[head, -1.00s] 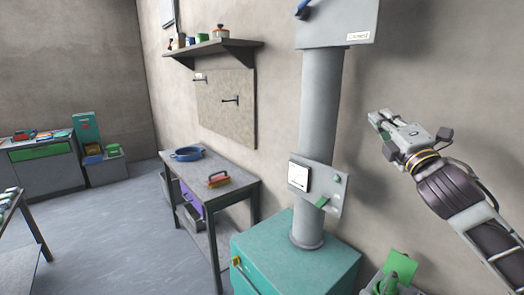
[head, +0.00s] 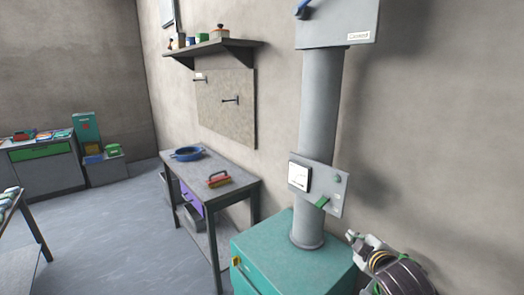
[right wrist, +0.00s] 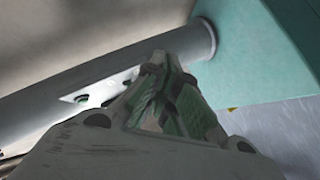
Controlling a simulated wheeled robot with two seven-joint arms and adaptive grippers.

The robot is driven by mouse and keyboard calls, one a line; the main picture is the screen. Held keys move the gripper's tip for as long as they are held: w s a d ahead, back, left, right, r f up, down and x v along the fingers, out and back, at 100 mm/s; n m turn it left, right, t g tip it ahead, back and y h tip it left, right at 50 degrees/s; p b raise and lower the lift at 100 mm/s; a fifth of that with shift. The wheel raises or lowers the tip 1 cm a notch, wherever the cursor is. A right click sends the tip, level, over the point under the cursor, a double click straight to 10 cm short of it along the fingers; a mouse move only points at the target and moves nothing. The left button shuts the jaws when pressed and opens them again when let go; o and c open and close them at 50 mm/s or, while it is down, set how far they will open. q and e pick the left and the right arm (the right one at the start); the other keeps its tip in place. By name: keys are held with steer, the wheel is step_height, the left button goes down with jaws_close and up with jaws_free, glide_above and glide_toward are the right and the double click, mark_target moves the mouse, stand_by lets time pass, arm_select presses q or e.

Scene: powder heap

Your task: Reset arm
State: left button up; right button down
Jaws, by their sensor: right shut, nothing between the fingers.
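In the right wrist view the shut gripper (right wrist: 175,58) points toward the foot of the grey column (right wrist: 120,100) and the teal cabinet (right wrist: 265,50). I cannot tell how far the fingertips are from them. My left gripper is not in view.
A grey panel with a gauge (head: 318,186) and a green lever is on the column. A workbench (head: 232,194) carries a blue round pan (head: 187,154) and a red-and-yellow brush-like item (head: 218,180). A wall shelf (head: 215,52) holds small jars. Open floor (head: 120,235) lies at left.

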steer(key=s+a+f+m+g+y, duration=0.1)
steer(key=s+a+f+m+g, duration=0.3)
steer(key=s+f, duration=0.8)
steer(key=s+a+f+m+g, duration=0.1)
steer(key=s+f+m+g, duration=0.45)
steer(key=s+f, duration=0.6)
steer(key=s+f+g, duration=0.2)
steer(key=s+f, duration=0.1)
steer(key=f, duration=3)
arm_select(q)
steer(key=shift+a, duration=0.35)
arm_select(e)
steer(key=s+d+f, duration=0.2)
steer(key=s+f, duration=0.7)
steer(key=s, duration=0.2)
steer(key=s+d+f+g, duration=0.1)
steer(key=s+d+f, duration=0.1)
steer(key=s+f, duration=0.8)
steer(key=shift+s+d+f+n, duration=0.3)
steer(key=shift+s+n, duration=0.15)
steer(key=shift+s, duration=0.2)
